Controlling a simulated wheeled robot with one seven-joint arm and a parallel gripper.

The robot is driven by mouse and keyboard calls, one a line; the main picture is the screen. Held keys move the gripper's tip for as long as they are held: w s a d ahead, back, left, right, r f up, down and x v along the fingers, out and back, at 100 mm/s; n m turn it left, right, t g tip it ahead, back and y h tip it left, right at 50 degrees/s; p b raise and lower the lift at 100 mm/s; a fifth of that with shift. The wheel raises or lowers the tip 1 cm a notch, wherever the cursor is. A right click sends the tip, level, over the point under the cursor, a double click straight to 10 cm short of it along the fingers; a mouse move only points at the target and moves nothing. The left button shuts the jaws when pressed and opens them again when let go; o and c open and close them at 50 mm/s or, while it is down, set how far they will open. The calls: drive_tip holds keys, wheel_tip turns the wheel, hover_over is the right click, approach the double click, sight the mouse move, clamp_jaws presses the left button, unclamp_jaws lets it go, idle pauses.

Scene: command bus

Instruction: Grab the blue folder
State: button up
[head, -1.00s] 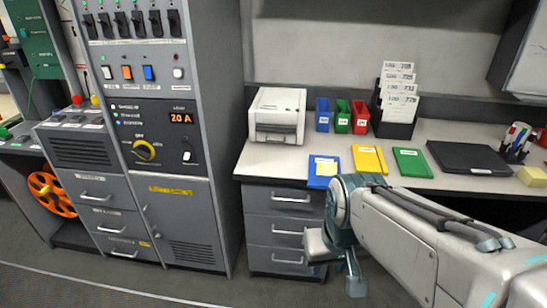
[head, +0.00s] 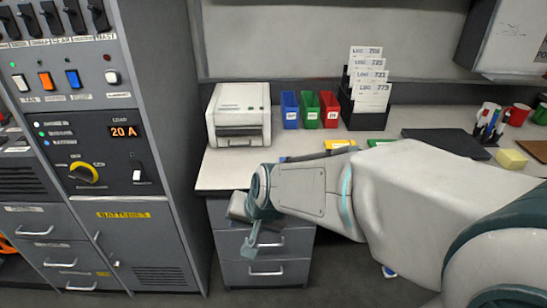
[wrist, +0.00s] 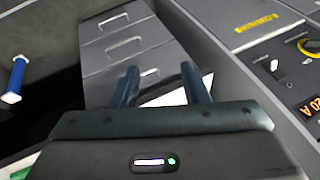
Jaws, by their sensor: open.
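The blue folder (head: 283,158) lies on the desk to the left of the yellow folder (head: 340,150). Only a thin blue sliver of it shows in the head view, since my arm covers the rest. I cannot make it out for certain in the wrist view. My gripper (head: 244,226) is open and empty, in front of the drawers and lower than the desk top. In the wrist view my gripper (wrist: 158,78) has its two fingers spread apart, with the drawer fronts beyond them.
A drawer unit (head: 266,270) stands under the desk edge, close to my gripper. A grey cabinet (head: 150,225) is to the left. A white printer (head: 239,112), several small bins and a green folder (head: 380,142) are on the desk. A blue-and-white object (head: 388,271) shows low under my arm.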

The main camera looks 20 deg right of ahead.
drive_tip(key=w+d+f+m+t+h+b, duration=0.1)
drive_tip(key=w+f+m+t+h+b, duration=0.35)
drive_tip(key=w+f+m, duration=0.65)
drive_tip(key=s+d+m+t+h+b, duration=0.2)
drive_tip(key=s+d+m+h+b, duration=0.15)
drive_tip(key=d+m+h, duration=0.65)
drive_tip(key=shift+w+d+f+m+h+b, duration=0.25)
drive_tip(key=shift+w+d+m, duration=0.1)
drive_tip(key=shift+w+d, duration=1.15)
drive_tip(key=shift+w+d+f+m+h+b, duration=0.1)
drive_tip(key=shift+w+d+m+h+b, duration=0.2)
drive_tip(key=shift+w+d, duration=1.15)
drive_tip(key=shift+w+d+f+m+h+b, duration=0.2)
drive_tip(key=shift+w+d+m, duration=0.15)
drive_tip(key=shift+w+d, duration=1.15)
drive_tip(key=shift+a, duration=0.1)
clamp_jaws()
